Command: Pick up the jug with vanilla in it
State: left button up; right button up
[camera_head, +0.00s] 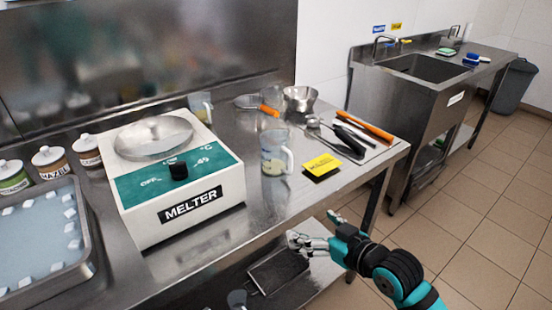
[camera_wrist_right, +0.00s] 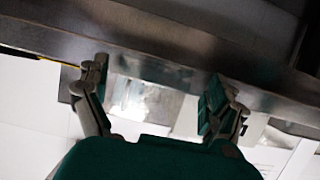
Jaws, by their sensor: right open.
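A clear jug (camera_head: 275,152) with a handle on its right side stands upright on the steel table, right of the melter. Pale yellowish contents show low in it. A second clear jug (camera_head: 201,107) stands behind the melter, partly hidden by it. My right gripper (camera_head: 315,232) is below and in front of the table's front edge, apart from both jugs. In the right wrist view the open, empty fingers (camera_wrist_right: 155,95) face the steel edge of the table. My left gripper is not in view.
A yellow card (camera_head: 322,166), metal bowl (camera_head: 300,99) and orange-handled tool (camera_head: 365,126) lie near the jug. The table's front edge (camera_head: 290,210) lies between my gripper and the tabletop.

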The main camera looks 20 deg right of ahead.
aim_at(283, 147)
jog(key=w+d+r+t+y, duration=0.1)
jog(key=w+d+r+t, duration=0.15)
jog(key=r, duration=0.25)
jog(key=w+d+r+t+y, duration=0.1)
jog(key=w+r+t, duration=0.15)
jog(key=r, duration=0.35)
jog(key=shift+g, duration=0.5)
jog(key=x, duration=0.7)
jog(key=p+x, duration=0.1)
jog(key=x, duration=0.2)
jog(key=shift+w+a+f, duration=0.1)
jog(key=shift+a+f, duration=0.1)
jog(key=shift+f, duration=0.1)
jog(key=shift+x, duration=3.6)
jog(key=shift+f, duration=0.1)
jog(key=shift+d, duration=0.1)
jog(key=shift+c, duration=0.4)
jog(key=c, duration=1.2)
